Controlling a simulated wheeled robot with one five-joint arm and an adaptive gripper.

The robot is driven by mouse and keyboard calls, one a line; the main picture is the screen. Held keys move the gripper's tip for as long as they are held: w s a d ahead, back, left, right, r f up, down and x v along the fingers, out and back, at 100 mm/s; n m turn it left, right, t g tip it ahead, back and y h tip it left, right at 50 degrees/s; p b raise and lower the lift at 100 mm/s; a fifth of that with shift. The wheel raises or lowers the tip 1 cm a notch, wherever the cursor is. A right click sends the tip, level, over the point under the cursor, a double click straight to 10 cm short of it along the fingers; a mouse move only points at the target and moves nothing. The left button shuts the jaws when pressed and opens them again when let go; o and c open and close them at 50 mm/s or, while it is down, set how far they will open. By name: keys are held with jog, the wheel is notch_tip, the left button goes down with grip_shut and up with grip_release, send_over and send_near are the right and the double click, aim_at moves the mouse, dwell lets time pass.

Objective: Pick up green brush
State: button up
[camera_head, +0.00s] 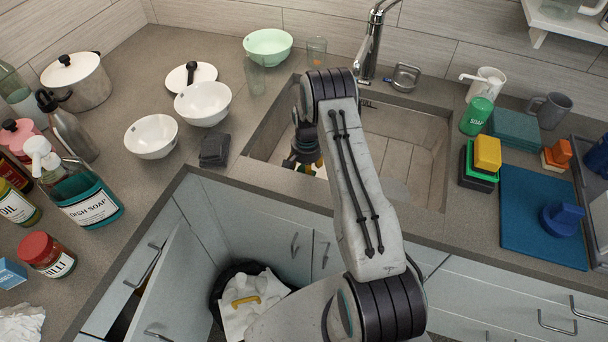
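My gripper (303,158) reaches down over the left part of the sink (405,150), partly covered by my arm. Its fingers are small and dark here, and I cannot tell whether they are open or shut. A small patch of green, yellow and white (318,170) shows right beside the fingers, in the sink's left part. It may be the green brush, but most of it is hidden behind my arm and gripper. I cannot tell whether the gripper touches it. No other clear brush shape shows.
A faucet (372,45) stands behind the sink. White bowls (203,103), a dark block (215,150) and a dish soap bottle (88,194) are left. Stacked sponges (487,153), a green soap bottle (476,116) and a blue board (530,225) are right. A cabinet door (178,285) stands open.

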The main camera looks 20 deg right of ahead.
jog(key=c, duration=1.3)
jog(key=shift+r, duration=0.1)
jog(key=shift+r+b, duration=0.35)
jog(key=shift+r, duration=0.45)
notch_tip(320, 180, up, 2)
jog(key=shift+w+r+b, duration=0.1)
jog(key=shift+r+b, duration=0.1)
jog(key=shift+b, duration=0.2)
jog(key=s+d+r, duration=0.2)
jog(key=d, duration=0.1)
jog(key=s+d+r+b, duration=0.1)
jog(key=s+d+r, duration=0.1)
jog(key=s+d, duration=0.1)
jog(key=s+d+r+b, duration=0.1)
jog(key=s+d+r, duration=0.1)
jog(key=d+r, duration=0.1)
jog(key=shift+s, duration=0.35)
jog(key=o, duration=0.6)
jog(key=c, duration=0.4)
